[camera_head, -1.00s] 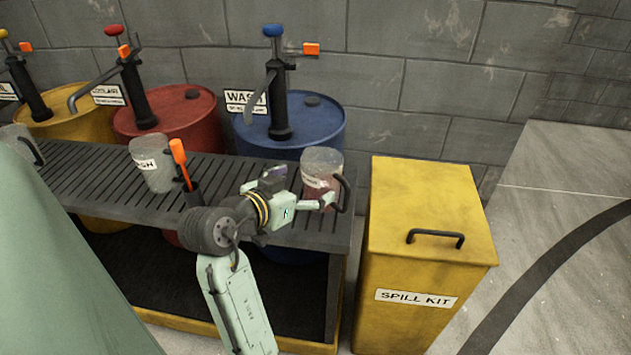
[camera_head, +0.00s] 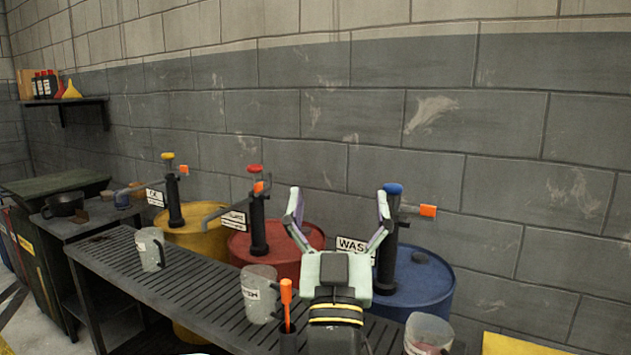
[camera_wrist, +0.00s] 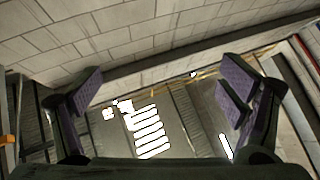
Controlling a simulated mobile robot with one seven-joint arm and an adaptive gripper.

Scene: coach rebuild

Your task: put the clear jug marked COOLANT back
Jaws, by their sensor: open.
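A clear jug with reddish contents (camera_head: 428,335) stands at the right end of the slatted rack (camera_head: 185,305), cut by the bottom of the head view. Its label is too cropped to read, so I cannot confirm COOLANT. A clear jug with a label ending in SH (camera_head: 259,293) stands mid-rack. Another clear jug (camera_head: 150,249) stands farther left; I cannot read a label on it. My gripper (camera_head: 339,200) is raised above the rack, fingers spread upward, open and empty. The wrist view shows both fingers (camera_wrist: 162,95) apart with nothing between them.
Yellow (camera_head: 200,238), red (camera_head: 290,262) and blue (camera_head: 415,285) drums with pumps stand behind the rack against the wall. An orange-handled tool (camera_head: 286,292) stands upright beside my wrist. A yellow box (camera_head: 500,343) is at lower right. Air above the rack is mostly free.

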